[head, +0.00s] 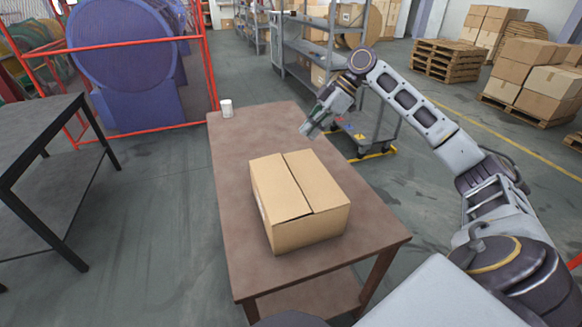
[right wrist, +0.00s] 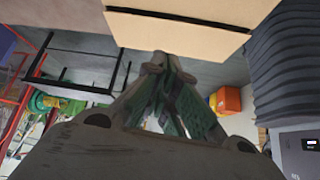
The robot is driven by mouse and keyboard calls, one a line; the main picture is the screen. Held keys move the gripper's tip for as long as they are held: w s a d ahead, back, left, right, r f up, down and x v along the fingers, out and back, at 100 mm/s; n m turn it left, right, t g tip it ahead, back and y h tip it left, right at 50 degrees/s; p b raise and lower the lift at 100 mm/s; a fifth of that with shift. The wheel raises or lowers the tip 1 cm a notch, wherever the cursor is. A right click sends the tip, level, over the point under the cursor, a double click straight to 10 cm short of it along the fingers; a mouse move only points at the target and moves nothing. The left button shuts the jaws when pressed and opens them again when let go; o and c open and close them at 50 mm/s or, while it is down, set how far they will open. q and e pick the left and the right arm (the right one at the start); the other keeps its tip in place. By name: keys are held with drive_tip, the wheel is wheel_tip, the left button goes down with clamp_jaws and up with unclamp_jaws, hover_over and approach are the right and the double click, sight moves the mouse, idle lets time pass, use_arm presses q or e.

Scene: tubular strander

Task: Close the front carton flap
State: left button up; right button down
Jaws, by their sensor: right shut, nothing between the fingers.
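The cardboard carton (head: 298,200) stands on the brown table (head: 240,140), and its top flaps lie flat with a dark seam between them. The flap on the right of the seam has a slightly raised front corner, and I cannot tell how fully it lies down. My right gripper (head: 308,130) is above the table's far right part, beyond the carton and apart from it. Its fingers are shut and empty. In the right wrist view the right gripper (right wrist: 172,62) points toward the carton (right wrist: 185,22), which shows at the top edge. My left gripper is out of view.
A white cup (head: 226,108) stands at the table's far left corner. A dark workbench (head: 50,180) is to the left, with a red-framed blue machine (head: 125,55) behind. A grey cart (head: 365,130) stands right of the table. Stacked boxes (head: 540,75) on pallets are at the back right.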

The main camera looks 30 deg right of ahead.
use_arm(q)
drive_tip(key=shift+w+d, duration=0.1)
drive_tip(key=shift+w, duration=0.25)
use_arm(e)
drive_tip(key=shift+s+a+r+n+g, duration=0.2)
drive_tip(key=shift+s+a+n+g, duration=0.25)
drive_tip(key=shift+s+n, duration=0.5)
drive_tip(key=shift+w, duration=0.1)
drive_tip(key=shift+a, duration=0.15)
hover_over(282, 182)
drive_tip(key=d, duration=0.3)
drive_tip(key=f, duration=0.8)
drive_tip(key=shift+s+a+f, duration=0.1)
drive_tip(key=shift+s, duration=0.2)
drive_tip(key=shift+d+f, duration=0.2)
drive_tip(key=shift+f, duration=0.75)
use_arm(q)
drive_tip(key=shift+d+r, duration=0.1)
use_arm(e)
drive_tip(key=shift+d+f, duration=0.1)
drive_tip(key=shift+f, duration=0.75)
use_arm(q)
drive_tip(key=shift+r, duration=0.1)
